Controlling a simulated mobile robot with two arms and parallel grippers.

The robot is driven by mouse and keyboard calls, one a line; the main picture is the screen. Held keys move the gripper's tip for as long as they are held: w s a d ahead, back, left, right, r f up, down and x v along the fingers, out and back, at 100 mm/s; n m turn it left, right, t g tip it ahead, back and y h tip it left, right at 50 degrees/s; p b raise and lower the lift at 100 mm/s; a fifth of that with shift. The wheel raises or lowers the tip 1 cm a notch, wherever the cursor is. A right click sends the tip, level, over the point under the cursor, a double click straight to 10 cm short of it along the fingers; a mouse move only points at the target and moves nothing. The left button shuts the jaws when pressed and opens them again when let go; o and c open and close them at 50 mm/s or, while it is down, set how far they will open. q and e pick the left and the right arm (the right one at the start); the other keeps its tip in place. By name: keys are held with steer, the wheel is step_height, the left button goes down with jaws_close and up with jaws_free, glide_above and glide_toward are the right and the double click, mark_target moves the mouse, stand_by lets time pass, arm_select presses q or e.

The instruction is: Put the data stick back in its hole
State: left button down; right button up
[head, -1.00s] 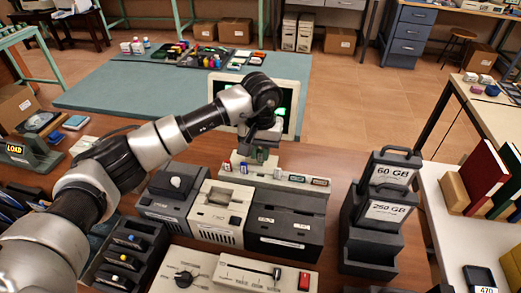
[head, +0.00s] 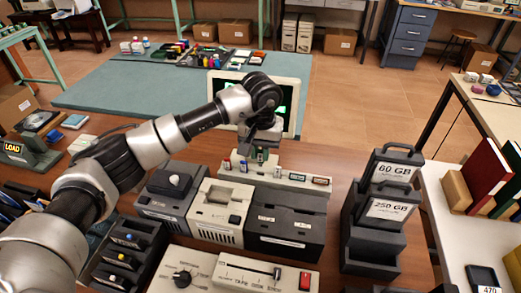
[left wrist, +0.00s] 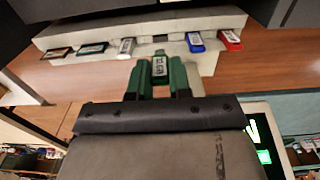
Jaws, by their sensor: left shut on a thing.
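My left gripper (head: 261,155) is shut on a data stick, above the back of the table near the beige stick rack (head: 257,178). In the left wrist view, the green data stick (left wrist: 160,69), with a white label and metal tip, sits between the gripper's green fingers (left wrist: 160,78). Its tip points toward the rack (left wrist: 140,30) and looks apart from it.
Dark and beige device boxes (head: 218,214) stand in front of the rack. Dark cartridges labelled 60 GB (head: 391,172) and 250 GB (head: 388,210) stand in a holder at right. A lit monitor (head: 290,92) stands behind the gripper. Bare wood lies right of the rack.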

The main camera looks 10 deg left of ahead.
mark_target(261, 163)
arm_select(q)
steer(key=shift+f+b, duration=2.1)
steer(key=shift+f, duration=0.35)
steer(key=c, duration=1)
jaws_free()
steer(key=shift+o, duration=0.2)
steer(key=shift+r, duration=0.15)
steer(key=shift+r+p, duration=1.75)
steer(key=shift+r, duration=2.15)
